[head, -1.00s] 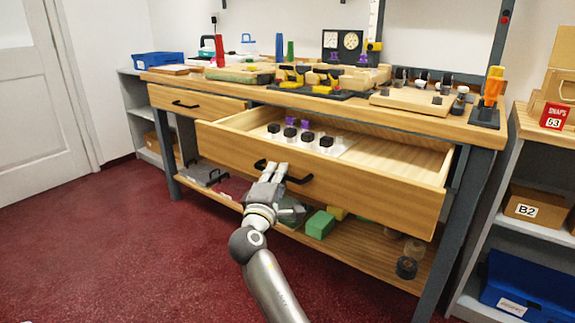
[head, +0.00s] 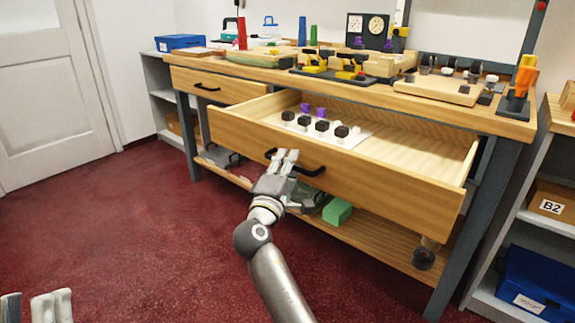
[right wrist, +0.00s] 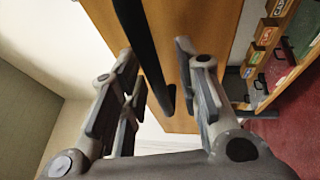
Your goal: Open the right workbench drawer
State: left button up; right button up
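The right workbench drawer (head: 350,176) is pulled far out, with its inside showing. Its black handle (head: 312,172) is on the front and crosses the right wrist view as a dark bar (right wrist: 140,40). My right gripper (head: 287,154) is at the left part of this handle. In the right wrist view its fingers (right wrist: 157,65) stand apart on either side of the bar, with a gap beside it. My left gripper (head: 26,306) shows only at the bottom left edge of the head view, fingers apart, empty and away from the bench.
A white board with black-topped pieces (head: 322,126) lies in the drawer. The left drawer (head: 215,88) is closed. Tools and fixtures stand on the bench top (head: 440,105). A shelf with a blue bin (head: 535,275) stands at right. Red floor (head: 130,220) is clear at left.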

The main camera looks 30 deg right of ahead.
jog(key=v, duration=0.7)
jog(key=shift+s+a, duration=0.15)
jog(key=shift+s, duration=0.05)
dwell(0.4)
